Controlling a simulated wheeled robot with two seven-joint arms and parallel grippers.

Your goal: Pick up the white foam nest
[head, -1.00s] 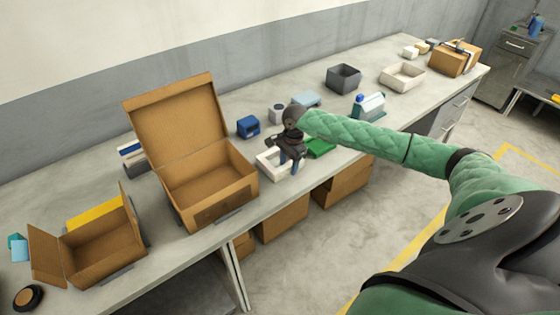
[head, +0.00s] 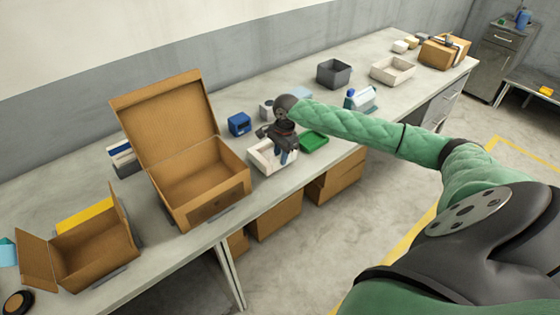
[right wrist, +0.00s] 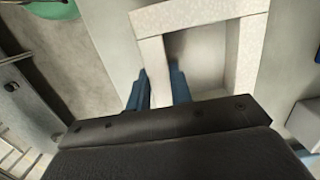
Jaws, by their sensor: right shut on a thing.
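The white foam nest (head: 260,157) is a square white frame with a hollow middle, near the front edge of the bench, right of the large open carton. My right gripper (head: 282,158) is above it, fingers pointing down and shut on its near wall. In the right wrist view the blue fingertips (right wrist: 160,88) sit on either side of one wall of the foam nest (right wrist: 205,14). Part of the nest is hidden behind the gripper in the head view. My left gripper is not in view.
The large open cardboard carton (head: 200,190) stands left of the nest, with a smaller open carton (head: 95,250) farther left. A green tray (head: 314,142) lies close on the right. A blue box (head: 240,124) and a dark grey bin (head: 334,74) stand behind.

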